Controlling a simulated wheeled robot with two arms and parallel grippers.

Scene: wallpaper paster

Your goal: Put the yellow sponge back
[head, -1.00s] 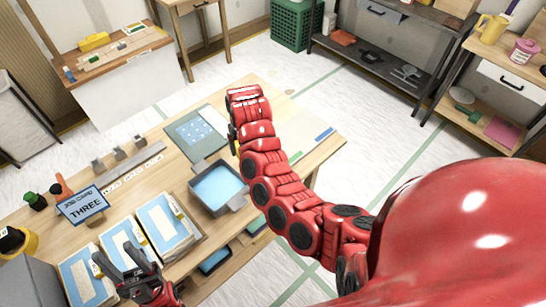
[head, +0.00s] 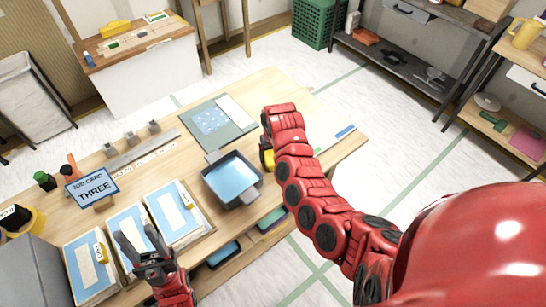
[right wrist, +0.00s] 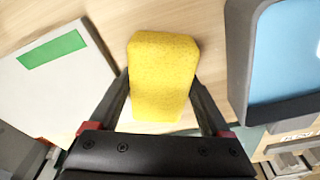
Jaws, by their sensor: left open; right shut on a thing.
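The yellow sponge (head: 267,160) shows at the end of my right arm in the head view, just right of the blue-filled tray (head: 249,198). In the right wrist view the sponge (right wrist: 163,72) sits between the two fingers of my right gripper (right wrist: 163,90), which is shut on it. Wood tabletop lies behind the sponge; I cannot tell whether it touches the table. My left gripper (head: 140,238) is open and empty, with its fingers spread over the blue-and-white paper stacks (head: 128,225).
A job card sign (head: 92,186) reading THREE stands at the left of the table. A grey-green mat (head: 218,122) lies behind the tray. Shelves (head: 400,55) stand at the back right.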

